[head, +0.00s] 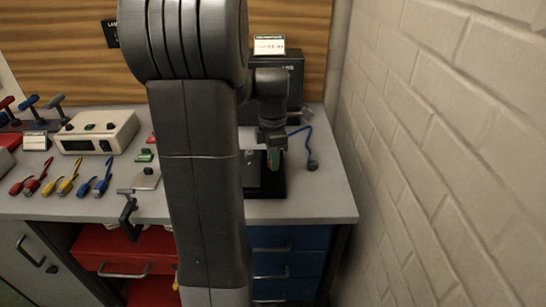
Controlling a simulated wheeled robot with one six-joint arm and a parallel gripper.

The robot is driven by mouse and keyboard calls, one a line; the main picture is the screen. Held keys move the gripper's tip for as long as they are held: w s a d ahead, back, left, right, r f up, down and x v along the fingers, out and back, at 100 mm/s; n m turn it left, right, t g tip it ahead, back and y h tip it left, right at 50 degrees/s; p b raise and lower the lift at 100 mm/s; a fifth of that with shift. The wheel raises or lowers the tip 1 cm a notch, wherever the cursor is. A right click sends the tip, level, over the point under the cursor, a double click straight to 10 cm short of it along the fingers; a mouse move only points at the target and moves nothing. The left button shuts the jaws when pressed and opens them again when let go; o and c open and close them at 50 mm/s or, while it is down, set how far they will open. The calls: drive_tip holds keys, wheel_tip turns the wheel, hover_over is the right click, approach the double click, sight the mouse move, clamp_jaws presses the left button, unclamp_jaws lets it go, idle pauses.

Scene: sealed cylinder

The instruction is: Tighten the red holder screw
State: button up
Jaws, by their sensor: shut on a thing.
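My gripper (272,143) points down at the right part of the bench, over a black stand (278,192). It is shut on a small green piece (274,159) that shows just below the fingers, with a thin reddish edge beside it. The piece is too small to tell exactly what it is, or whether it touches the stand. I cannot make out a red holder screw clearly; my arm hides the left side of the stand.
A black box (291,75) with a white-faced display (269,45) stands behind. A blue cable (309,150) lies right of the stand. A beige instrument (97,132), red, yellow and blue (97,184) leads and a clamp (128,214) are at left. A brick wall (450,150) bounds the right.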

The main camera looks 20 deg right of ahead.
drive_tip(key=m+p, duration=0.1)
drive_tip(key=m, duration=0.2)
drive_tip(key=shift+r, duration=0.15)
drive_tip(key=m+p, duration=0.1)
drive_tip(key=m, duration=0.3)
drive_tip(key=m+p, duration=0.1)
drive_tip(key=m, duration=0.3)
drive_tip(key=m+p, duration=0.1)
drive_tip(key=m, duration=0.2)
drive_tip(key=shift+w+m, duration=0.1)
drive_tip(key=shift+m, duration=0.3)
drive_tip(key=m, duration=0.6)
drive_tip(key=shift+p, duration=0.35)
drive_tip(key=m, duration=0.6)
drive_tip(key=shift+m, duration=0.3)
